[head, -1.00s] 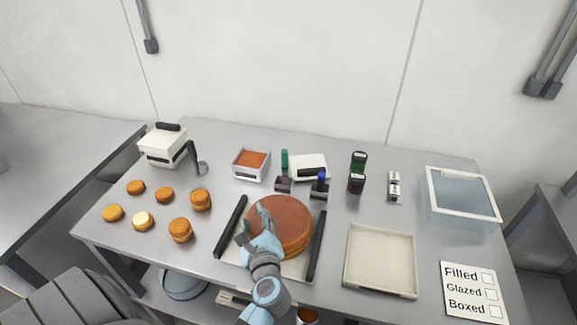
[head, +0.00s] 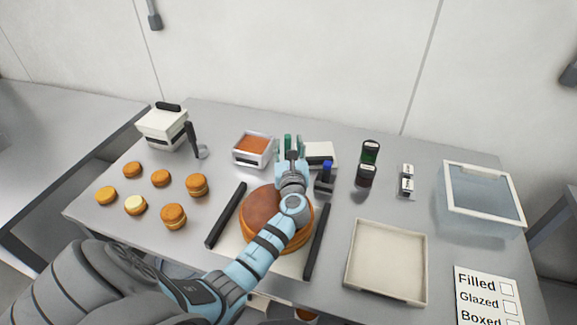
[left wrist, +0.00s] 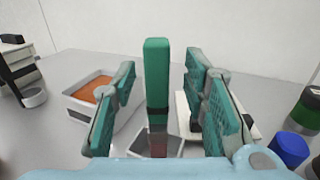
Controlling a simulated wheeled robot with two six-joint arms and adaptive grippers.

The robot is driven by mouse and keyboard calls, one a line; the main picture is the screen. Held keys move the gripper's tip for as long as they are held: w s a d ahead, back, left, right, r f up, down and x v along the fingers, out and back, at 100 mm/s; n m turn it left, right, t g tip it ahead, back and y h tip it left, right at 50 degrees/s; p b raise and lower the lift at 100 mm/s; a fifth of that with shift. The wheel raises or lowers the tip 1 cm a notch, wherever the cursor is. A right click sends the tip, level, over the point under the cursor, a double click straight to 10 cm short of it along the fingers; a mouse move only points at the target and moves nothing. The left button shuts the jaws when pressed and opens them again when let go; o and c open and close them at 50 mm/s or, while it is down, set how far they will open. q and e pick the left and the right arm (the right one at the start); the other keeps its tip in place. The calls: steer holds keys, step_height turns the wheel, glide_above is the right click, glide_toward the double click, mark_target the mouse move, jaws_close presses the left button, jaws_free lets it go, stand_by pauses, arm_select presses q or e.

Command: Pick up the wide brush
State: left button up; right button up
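My left gripper (left wrist: 165,95) is open, with one finger on each side of the handle and gaps visible on both sides. In the head view the left gripper (head: 291,150) reaches over the round cake to the holder. The bristles are hidden. My right gripper is out of view.
The brown cake (head: 262,212) lies on a board between two black bars. Dark bottles (head: 368,165), a beige tray (head: 386,262) and a clear bin (head: 482,196) stand right.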

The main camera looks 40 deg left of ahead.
arm_select(q)
steer(key=shift+w+a+f, duration=0.1)
steer(key=shift+w+a, duration=0.15)
steer(key=shift+w, duration=0.15)
steer(key=shift+s+r, duration=0.3)
steer(key=shift+s, duration=0.05)
steer(key=c, duration=0.3)
steer(key=shift+s, duration=0.1)
steer(key=c, duration=0.3)
jaws_close()
